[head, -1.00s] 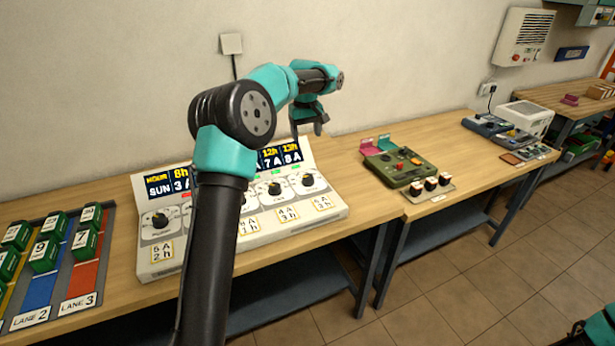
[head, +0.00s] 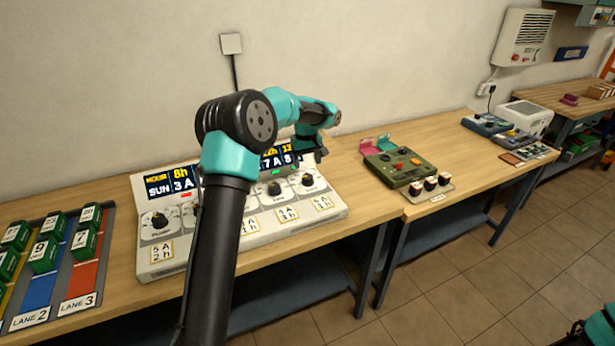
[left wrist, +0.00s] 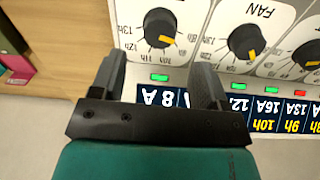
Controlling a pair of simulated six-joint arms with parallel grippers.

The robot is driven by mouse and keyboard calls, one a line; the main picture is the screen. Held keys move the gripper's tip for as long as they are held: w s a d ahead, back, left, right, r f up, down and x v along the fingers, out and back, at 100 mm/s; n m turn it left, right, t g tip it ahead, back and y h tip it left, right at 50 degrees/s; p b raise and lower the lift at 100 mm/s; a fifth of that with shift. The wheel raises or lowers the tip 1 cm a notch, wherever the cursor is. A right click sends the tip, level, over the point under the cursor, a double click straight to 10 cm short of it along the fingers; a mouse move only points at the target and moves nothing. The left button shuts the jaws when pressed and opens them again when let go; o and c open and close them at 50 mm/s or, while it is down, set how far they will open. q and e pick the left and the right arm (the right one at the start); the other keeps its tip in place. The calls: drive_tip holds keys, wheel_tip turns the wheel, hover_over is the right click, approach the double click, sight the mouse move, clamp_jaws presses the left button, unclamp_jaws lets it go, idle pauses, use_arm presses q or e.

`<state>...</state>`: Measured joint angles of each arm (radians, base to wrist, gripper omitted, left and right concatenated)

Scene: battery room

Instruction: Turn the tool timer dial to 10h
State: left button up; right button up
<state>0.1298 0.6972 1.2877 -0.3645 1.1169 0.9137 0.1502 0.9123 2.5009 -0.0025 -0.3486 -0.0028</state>
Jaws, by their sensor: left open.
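The control panel (head: 160,255) is a pale sloped box on the bench with a row of black dials. The rightmost dial (head: 307,181) lies just below my left gripper (head: 310,152). In the left wrist view, upside down, this end dial (left wrist: 160,27) has an orange pointer and hour marks around it. Its name is not readable, so I cannot confirm it is the tool timer. The pointer's exact hour is unclear. My left gripper (left wrist: 160,65) is open and empty, its fingers apart below the dial in that picture. My right gripper is not in view.
A FAN dial (left wrist: 245,40) sits beside the end dial. The panel's display (head: 160,185) is partly hidden by my arm. Lane trays with green boxes (head: 45,255) stand at the left; an olive device (head: 400,168) stands to the right. Bare bench lies between panel and device.

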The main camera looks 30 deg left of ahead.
sight(308, 176)
use_arm(q)
wheel_tip(308, 176, down, 7)
drive_tip(key=shift+r, duration=0.1)
drive_tip(key=shift+c, duration=0.3)
drive_tip(key=c, duration=0.9)
drive_tip(key=shift+o, duration=0.2)
drive_tip(key=shift+m, duration=0.4)
drive_tip(key=m, duration=0.5)
drive_tip(key=shift+w, duration=0.1)
drive_tip(key=m, duration=0.6)
